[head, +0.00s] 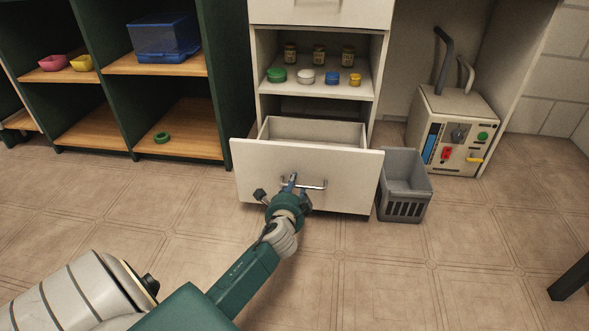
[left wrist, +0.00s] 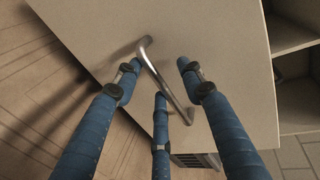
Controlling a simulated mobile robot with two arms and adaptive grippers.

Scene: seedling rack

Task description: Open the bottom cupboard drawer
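The bottom cupboard drawer (head: 262,180) is pulled out from the white cupboard, and its visible inside looks empty. Its metal bar handle (head: 315,187) is on the front panel; it also shows in the left wrist view (left wrist: 172,88). My left gripper (head: 288,187) is at the left part of the handle. In the left wrist view its blue fingers (left wrist: 160,82) are spread apart around the bar, with visible gaps to it. The handle's left end is partly hidden by the gripper in the head view. My right gripper is not in view.
A grey bin (head: 405,198) stands on the floor just right of the drawer. A beige machine (head: 455,130) stands behind it. Jars and coloured lids sit on the cupboard shelf (head: 310,90) above. A green shelf unit (head: 222,80) stands left. The floor in front is clear.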

